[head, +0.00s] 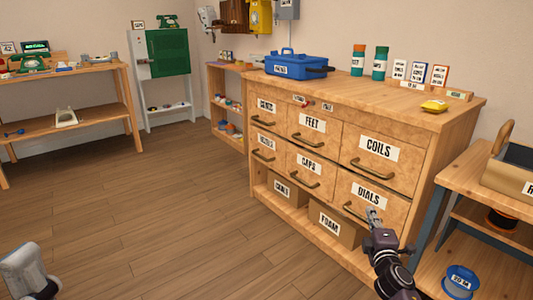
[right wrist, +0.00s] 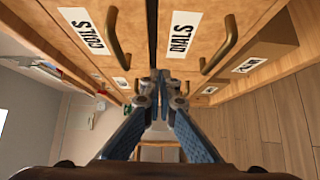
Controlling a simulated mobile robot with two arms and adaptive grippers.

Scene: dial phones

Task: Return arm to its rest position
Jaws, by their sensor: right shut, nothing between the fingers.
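My right gripper (head: 374,215) is in front of the wooden drawer cabinet (head: 447,150), close to the drawer labelled DIALS (head: 385,190). In the right wrist view its two fingers (right wrist: 160,80) are together with nothing between them. The DIALS drawer (right wrist: 195,65) and the COILS drawer (right wrist: 75,12) both look shut there, and their handles are free of the fingers. Part of my left arm (head: 28,272) shows at the lower left of the head view, but its fingers are not visible.
A side bench (head: 465,178) with a box and spools stands close to the right of my right arm. The wooden floor (head: 150,220) in the middle is clear.

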